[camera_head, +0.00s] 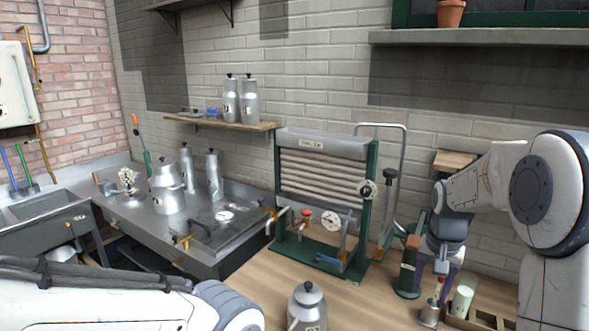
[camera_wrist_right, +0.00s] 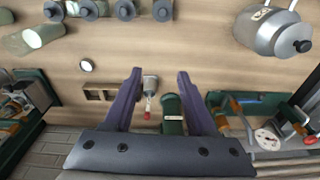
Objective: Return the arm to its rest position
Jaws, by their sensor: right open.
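My right arm (camera_head: 475,187) comes in from the right and bends down over the right part of the wooden worktop. Its gripper (camera_head: 440,262) points down above a small metal cup (camera_head: 429,314) that holds a red-ended tool. In the wrist view my right gripper (camera_wrist_right: 159,76) has its two purple fingers spread wide with nothing clasped. The metal cup (camera_wrist_right: 150,83) and a green cylinder (camera_wrist_right: 172,120) show between the fingers, apparently below them. My left arm (camera_head: 110,306) crosses the lower left of the head view; its gripper is out of the picture.
A green-framed roller machine (camera_head: 322,172) stands left of my right arm. A lidded metal can (camera_head: 307,308) is at the front. A green post (camera_head: 407,272), pale cylinder (camera_head: 462,299) and wooden rack (camera_head: 484,319) crowd the gripper. A window ledge (camera_head: 480,37) juts out above.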

